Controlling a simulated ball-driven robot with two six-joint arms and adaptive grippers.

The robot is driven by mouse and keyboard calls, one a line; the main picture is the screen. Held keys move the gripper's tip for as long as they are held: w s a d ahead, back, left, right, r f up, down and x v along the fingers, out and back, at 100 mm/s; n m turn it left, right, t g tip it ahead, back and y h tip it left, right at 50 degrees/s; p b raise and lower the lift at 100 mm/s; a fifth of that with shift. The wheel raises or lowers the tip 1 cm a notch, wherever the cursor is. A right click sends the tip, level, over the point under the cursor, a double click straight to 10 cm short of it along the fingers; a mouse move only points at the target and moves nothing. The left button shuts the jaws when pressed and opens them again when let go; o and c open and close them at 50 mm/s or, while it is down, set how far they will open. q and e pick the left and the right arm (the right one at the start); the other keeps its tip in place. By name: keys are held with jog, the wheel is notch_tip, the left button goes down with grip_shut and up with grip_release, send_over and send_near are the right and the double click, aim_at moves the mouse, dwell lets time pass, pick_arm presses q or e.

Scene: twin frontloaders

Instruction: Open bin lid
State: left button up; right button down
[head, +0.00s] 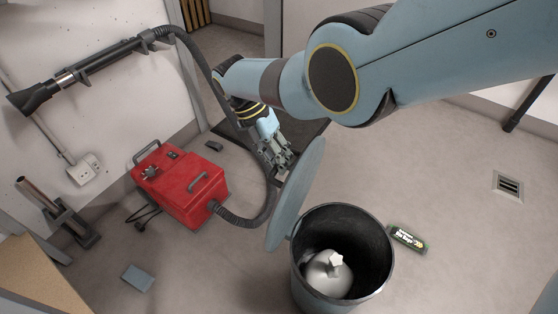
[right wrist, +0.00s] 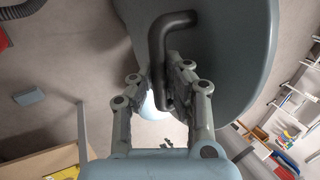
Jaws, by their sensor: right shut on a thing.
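The dark round bin (head: 378,232) stands on the floor at the lower middle of the head view. A whitish tied bag (head: 328,275) lies inside it. The blue-grey lid (head: 298,192) is swung up on the bin's left side, standing steeply, and the bin's mouth is uncovered. My right gripper (head: 277,158) is behind and left of the lid in the head view. In the right wrist view my right gripper (right wrist: 165,85) is shut on the dark bent handle (right wrist: 157,48) of the lid, which also shows there (right wrist: 225,60). My left gripper is not in view.
A red vacuum (head: 182,185) with a dark hose stands left of the bin. A green-black box of bags (head: 408,238) lies on the floor right of the bin. A floor grate (head: 508,186) is at the far right. Floor right of the bin is mostly clear.

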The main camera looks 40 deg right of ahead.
jog(key=shift+s+f, duration=0.15)
jog(key=shift+f, duration=0.05)
jog(key=c, duration=1.3)
grip_release()
jog(key=shift+d, duration=0.1)
jog(key=shift+r, duration=0.1)
jog(key=shift+w+r, duration=0.15)
jog(key=shift+w, duration=0.1)
jog(key=v, duration=1.1)
jog(key=shift+w+r, duration=0.1)
jog(key=shift+r, duration=0.15)
